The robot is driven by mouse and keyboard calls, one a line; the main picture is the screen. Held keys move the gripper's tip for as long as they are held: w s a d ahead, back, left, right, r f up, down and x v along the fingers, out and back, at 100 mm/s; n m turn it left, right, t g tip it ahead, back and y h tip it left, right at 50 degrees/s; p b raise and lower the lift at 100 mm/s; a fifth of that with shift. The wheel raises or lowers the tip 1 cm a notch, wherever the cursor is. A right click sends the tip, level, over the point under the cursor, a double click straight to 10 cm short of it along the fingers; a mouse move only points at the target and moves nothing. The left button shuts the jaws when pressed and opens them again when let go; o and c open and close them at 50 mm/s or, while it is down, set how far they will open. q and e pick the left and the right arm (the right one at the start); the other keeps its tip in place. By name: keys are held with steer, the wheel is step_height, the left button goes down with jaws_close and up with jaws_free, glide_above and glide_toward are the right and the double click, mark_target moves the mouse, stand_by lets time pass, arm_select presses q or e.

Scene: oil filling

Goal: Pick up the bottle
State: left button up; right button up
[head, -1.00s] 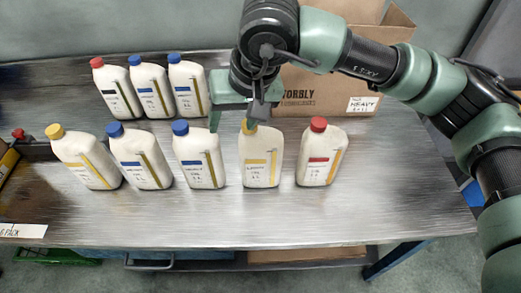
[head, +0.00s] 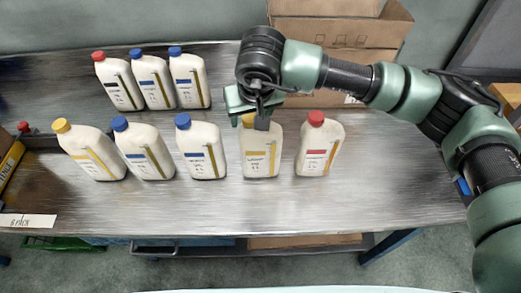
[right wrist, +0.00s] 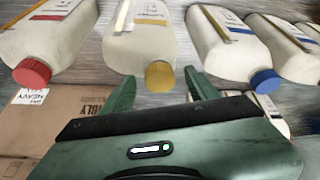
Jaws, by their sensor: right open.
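A white bottle with a yellow cap (head: 260,153) stands upright in the front row, between a blue-capped bottle (head: 201,150) and a red-capped bottle (head: 320,146). My right gripper (head: 249,118) is at its cap, which is partly hidden in the head view. In the right wrist view, the open fingers (right wrist: 160,92) stand either side of the yellow cap (right wrist: 160,74), with nothing gripped. The red-capped bottle (right wrist: 42,52) and a blue-capped bottle (right wrist: 228,45) flank it there. The task does not say which bottle. My left gripper is out of view.
Another yellow-capped bottle (head: 91,151) and a blue-capped one (head: 143,150) stand further left in the front row. Behind are several more bottles (head: 153,82). A cardboard box (head: 345,55) is at the back. The metal table (head: 280,208) is clear in front.

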jaws_close()
stand_by(1.2)
steer(key=shift+w+r, duration=0.1)
